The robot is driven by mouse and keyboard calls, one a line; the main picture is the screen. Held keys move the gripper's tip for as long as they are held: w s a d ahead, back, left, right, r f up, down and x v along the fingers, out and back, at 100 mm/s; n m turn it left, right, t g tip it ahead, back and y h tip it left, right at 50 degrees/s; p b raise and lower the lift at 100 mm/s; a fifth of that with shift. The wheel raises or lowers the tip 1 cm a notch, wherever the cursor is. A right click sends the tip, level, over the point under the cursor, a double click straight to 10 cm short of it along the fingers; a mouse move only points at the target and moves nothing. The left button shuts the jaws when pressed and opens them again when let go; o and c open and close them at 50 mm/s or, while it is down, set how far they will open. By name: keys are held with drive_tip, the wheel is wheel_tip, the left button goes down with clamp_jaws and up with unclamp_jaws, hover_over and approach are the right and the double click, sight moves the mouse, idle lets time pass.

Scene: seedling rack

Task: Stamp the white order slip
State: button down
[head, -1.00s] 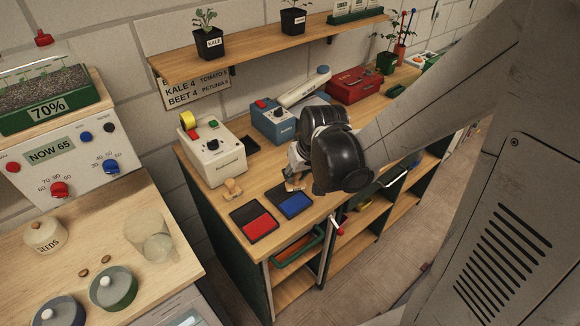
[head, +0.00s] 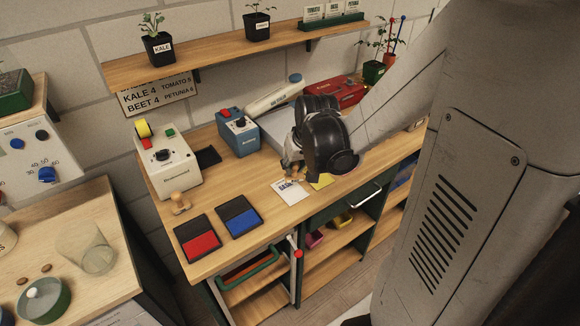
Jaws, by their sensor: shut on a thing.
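The white order slip (head: 291,192) lies on the wooden bench with dark printing on its upper part. A yellow slip (head: 321,182) lies just right of it, partly hidden behind my arm. My gripper (head: 294,173) is over the upper edge of the white slip, shut on a small wooden stamp (head: 298,176) mostly hidden by the fingers. I cannot tell whether the stamp touches the paper. The blue ink pad (head: 239,216) and the red ink pad (head: 198,239) lie open to the left. Another wooden stamp (head: 180,203) stands behind the red pad.
A cream machine (head: 165,160) and a blue machine (head: 238,132) stand at the bench's back left, with a red box (head: 338,92) farther right. A shelf (head: 240,52) with potted seedlings hangs above. A drawer handle (head: 362,197) sticks out at the front.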

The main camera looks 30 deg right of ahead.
sight(295, 181)
drive_tip(key=shift+f+b, duration=1.9)
drive_tip(key=shift+f, duration=0.9)
drive_tip(key=shift+f+b, duration=0.55)
drive_tip(key=shift+b, duration=0.15)
idle(0.5)
drive_tip(key=shift+r, duration=0.1)
drive_tip(key=shift+r+p, duration=2.5)
drive_tip(key=shift+r, duration=0.9)
